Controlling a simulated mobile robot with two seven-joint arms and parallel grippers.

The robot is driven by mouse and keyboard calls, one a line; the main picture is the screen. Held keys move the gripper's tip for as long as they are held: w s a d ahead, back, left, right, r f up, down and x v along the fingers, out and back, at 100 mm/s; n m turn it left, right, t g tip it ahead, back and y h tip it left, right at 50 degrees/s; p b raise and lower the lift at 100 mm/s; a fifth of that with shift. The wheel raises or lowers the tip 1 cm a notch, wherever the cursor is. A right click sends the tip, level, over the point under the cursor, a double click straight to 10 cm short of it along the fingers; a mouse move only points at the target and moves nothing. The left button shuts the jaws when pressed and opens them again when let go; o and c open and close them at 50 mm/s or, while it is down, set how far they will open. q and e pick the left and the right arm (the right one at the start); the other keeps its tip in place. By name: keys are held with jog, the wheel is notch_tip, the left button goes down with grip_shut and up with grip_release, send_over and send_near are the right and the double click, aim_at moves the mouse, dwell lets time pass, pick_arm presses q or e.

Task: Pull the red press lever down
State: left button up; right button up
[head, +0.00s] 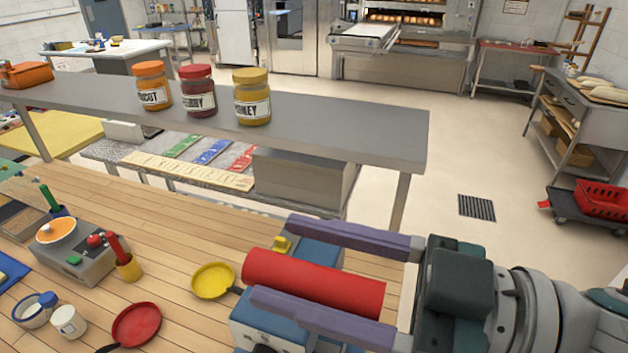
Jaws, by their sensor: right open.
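The red press lever (315,284) shows as a thick red bar at the bottom right of the wooden worktop in the head view. It lies over a blue press body (262,325), which is partly covered by the lever and my gripper. My right gripper (272,262) comes in from the right. Its two purple fingers are open, one on the far side of the red bar and one on the near side. I cannot tell whether either finger touches the bar. My left gripper is not in view.
A yellow pan (212,281) and a red pan (136,325) lie left of the press. A grey device with an orange dial (75,250) stands further left. A grey shelf (345,130) with several jars stands behind the worktop. Open floor (450,150) lies beyond.

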jog(key=shift+c, duration=0.4)
grip_shut()
dwell(0.9)
